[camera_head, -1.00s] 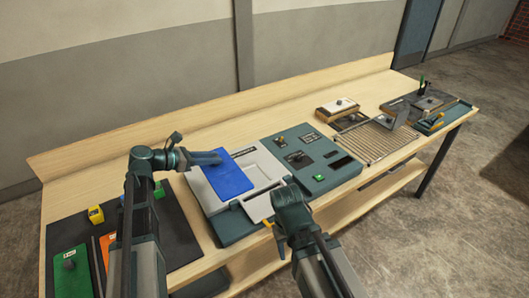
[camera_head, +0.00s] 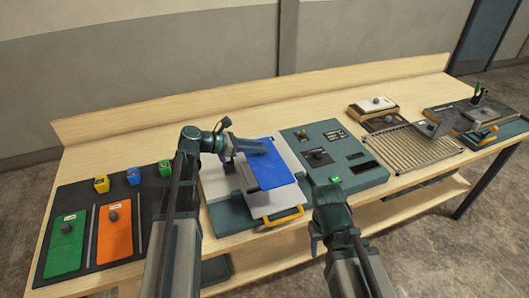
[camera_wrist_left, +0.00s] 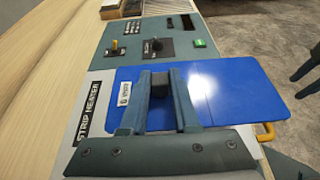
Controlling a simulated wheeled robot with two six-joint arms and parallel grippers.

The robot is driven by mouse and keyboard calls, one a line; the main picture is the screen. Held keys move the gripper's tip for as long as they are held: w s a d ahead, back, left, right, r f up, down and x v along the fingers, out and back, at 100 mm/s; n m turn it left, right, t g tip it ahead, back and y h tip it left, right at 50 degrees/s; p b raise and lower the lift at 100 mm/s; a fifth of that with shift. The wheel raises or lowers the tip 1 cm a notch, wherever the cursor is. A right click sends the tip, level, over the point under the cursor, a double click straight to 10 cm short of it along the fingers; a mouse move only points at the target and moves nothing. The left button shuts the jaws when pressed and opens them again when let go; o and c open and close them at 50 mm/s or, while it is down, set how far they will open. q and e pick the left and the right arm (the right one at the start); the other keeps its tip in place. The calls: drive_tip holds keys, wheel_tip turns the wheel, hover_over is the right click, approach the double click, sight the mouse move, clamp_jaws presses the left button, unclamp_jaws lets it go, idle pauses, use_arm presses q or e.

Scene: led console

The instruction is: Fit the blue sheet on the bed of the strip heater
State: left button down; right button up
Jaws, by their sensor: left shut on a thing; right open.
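The blue sheet (camera_head: 281,172) is over the right part of the pale-topped strip heater (camera_head: 214,187). In the left wrist view the sheet (camera_wrist_left: 235,95) has a small white label, and the heater's printed name plate (camera_wrist_left: 89,112) shows beside it. My left gripper (camera_head: 262,147) is shut on the sheet's dark knob, which shows between the fingers (camera_wrist_left: 160,80) in the wrist view. The sheet covers much of the heater's bed; I cannot tell whether it touches it. My right gripper (camera_head: 316,236) is open and empty, in front of the heater's right side.
A yellow handle (camera_head: 284,216) sticks out at the heater's front. A teal control panel (camera_head: 331,158) stands close on the right. A dark mat (camera_head: 76,212) at left bears green and orange sheets and small coloured blocks. A slatted rack (camera_head: 414,149) lies further right.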

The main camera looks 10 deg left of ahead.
use_arm(q)
drive_tip(key=shift+w+d+f+b, duration=0.15)
drive_tip(key=shift+d+f+b, duration=0.2)
drive_tip(key=shift+f, duration=0.2)
drive_tip(key=shift+a, duration=0.1)
wheel_tip(320, 180, down, 7)
drive_tip(key=b, duration=0.6)
drive_tip(key=shift+r+b, duration=0.2)
drive_tip(key=shift+b, duration=0.1)
drive_tip(key=shift+f+b, duration=1.1)
idle(1.0)
drive_tip(key=c, duration=0.6)
unclamp_jaws()
